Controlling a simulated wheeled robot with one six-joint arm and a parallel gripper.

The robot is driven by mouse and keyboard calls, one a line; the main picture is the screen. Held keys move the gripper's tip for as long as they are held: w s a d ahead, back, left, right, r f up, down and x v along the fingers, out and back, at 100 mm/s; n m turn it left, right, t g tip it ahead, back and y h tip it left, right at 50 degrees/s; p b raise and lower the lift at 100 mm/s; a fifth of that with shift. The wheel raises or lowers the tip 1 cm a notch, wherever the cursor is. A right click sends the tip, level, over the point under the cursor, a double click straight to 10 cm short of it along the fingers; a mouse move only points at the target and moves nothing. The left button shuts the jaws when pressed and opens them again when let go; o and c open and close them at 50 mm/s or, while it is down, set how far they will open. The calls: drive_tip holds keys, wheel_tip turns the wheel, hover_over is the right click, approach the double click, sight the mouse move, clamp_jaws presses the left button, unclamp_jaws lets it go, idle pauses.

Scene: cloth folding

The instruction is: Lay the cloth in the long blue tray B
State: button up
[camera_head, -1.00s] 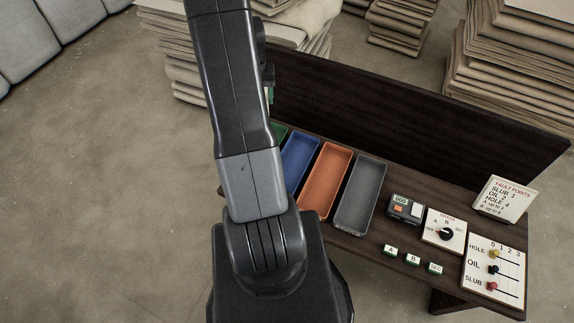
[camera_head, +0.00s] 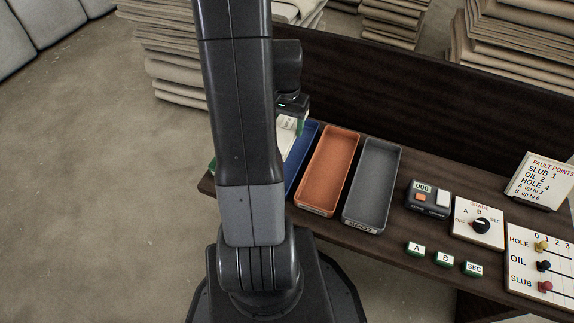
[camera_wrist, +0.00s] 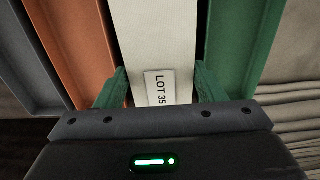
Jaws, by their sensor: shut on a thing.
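The cloth (camera_wrist: 155,40) is a cream strip with a "LOT 35" label in the wrist view. My gripper (camera_wrist: 160,88) is shut on it, with green fingers on both sides. In the head view, part of the pale cloth (camera_head: 286,139) shows below the gripper, beside my arm. The long blue tray (camera_head: 303,158) is partly hidden by my arm and the cloth. The cloth overlaps it in the picture; I cannot tell whether they touch. No blue shows in the wrist view, where the cloth runs between the orange and green trays.
The orange tray (camera_head: 328,170) and grey tray (camera_head: 372,185) stand empty to the right. A green tray (camera_wrist: 240,45) lies on the other side. A counter (camera_head: 432,200), grade dial (camera_head: 478,226), buttons (camera_head: 445,259) and slider board (camera_head: 540,262) are farther right. A dark backboard (camera_head: 430,110) rises behind.

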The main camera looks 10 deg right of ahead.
drive_tip(key=shift+s+d+f, duration=0.1)
drive_tip(key=shift+f, duration=0.3)
wheel_tip(320, 180, down, 10)
drive_tip(key=b, duration=0.3)
drive_tip(key=shift+r+b, duration=0.15)
drive_tip(key=shift+b, duration=0.25)
drive_tip(key=o, duration=0.7)
wheel_tip(320, 180, up, 12)
drive_tip(key=p, duration=0.4)
